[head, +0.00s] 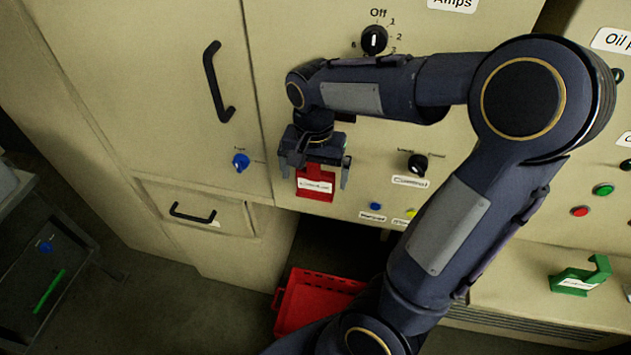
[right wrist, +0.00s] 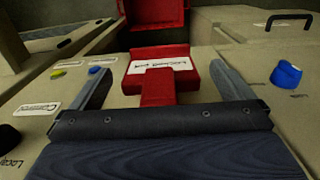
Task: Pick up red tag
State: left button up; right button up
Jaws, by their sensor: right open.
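The red tag (head: 314,190) with a white lettered label hangs against the beige cabinet front in the head view. In the right wrist view the red tag (right wrist: 160,55) shows ahead with its label, and its narrow stem points toward my gripper. My right gripper (head: 315,176) is open, with one finger on each side of the tag. The right wrist view shows a gap between the tag and each finger (right wrist: 160,75). The palm hides part of the tag in the head view. My left gripper is not in view.
A red tray (head: 312,301) sits below the cabinet. A rotary knob (head: 374,40), a control switch (head: 417,164) and a blue switch (head: 240,162) are on the cabinet. A black handle (head: 216,85) sticks out at left. A green tag (head: 580,276) is at right.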

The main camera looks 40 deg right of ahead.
jog(key=shift+f, duration=0.45)
jog(key=c, duration=1)
jog(key=shift+c, duration=0.2)
jog(key=shift+r, duration=0.15)
